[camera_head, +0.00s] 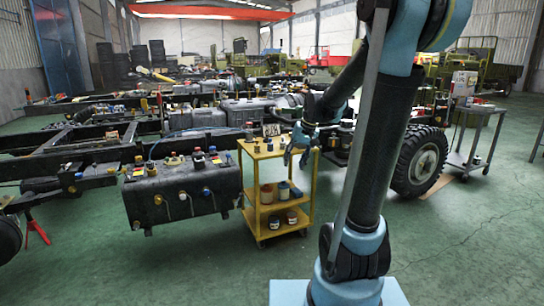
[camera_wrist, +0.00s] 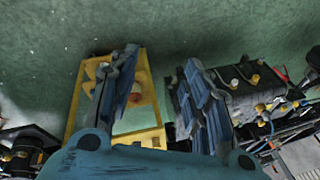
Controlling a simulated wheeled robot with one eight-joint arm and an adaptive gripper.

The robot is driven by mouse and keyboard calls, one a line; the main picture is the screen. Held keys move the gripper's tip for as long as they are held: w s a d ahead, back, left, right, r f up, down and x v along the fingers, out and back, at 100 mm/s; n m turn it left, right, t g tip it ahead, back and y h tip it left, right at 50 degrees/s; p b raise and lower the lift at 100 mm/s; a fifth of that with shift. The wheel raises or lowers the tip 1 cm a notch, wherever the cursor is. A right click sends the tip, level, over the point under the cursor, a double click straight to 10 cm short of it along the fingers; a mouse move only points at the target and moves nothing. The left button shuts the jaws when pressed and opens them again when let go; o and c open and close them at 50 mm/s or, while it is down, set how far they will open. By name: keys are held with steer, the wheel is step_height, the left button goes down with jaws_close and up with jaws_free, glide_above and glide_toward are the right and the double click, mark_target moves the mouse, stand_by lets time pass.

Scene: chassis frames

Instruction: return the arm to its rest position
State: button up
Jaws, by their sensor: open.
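My blue arm rises at the right of the head view and bends back down toward the yellow cart (camera_head: 263,192). My gripper (camera_head: 296,158) is beside the cart's top in that view. In the wrist view my gripper (camera_wrist: 160,62) has its two fingers apart, with nothing between them. The cart's yellow frame (camera_wrist: 74,118) shows behind the left finger there. I cannot tell whether the gripper touches the cart.
A black tank (camera_head: 180,193) with several fittings hangs from the chassis frame left of the cart. A big tyre (camera_head: 420,163) and a grey trolley (camera_head: 470,130) stand to the right. Green floor (camera_head: 470,240) is clear in front.

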steer(key=s+d+f+h, duration=0.1)
steer(key=s+d+f, duration=0.2)
steer(key=s, duration=0.6)
steer(key=s+d+f+h, duration=0.1)
steer(key=s+d+f, duration=0.2)
steer(key=s, duration=0.6)
steer(key=s+d+f+h, duration=0.1)
steer(key=s+d+f, duration=0.3)
steer(key=s, duration=0.5)
steer(key=shift+s+m, duration=0.3)
steer(key=shift+s, duration=0.05)
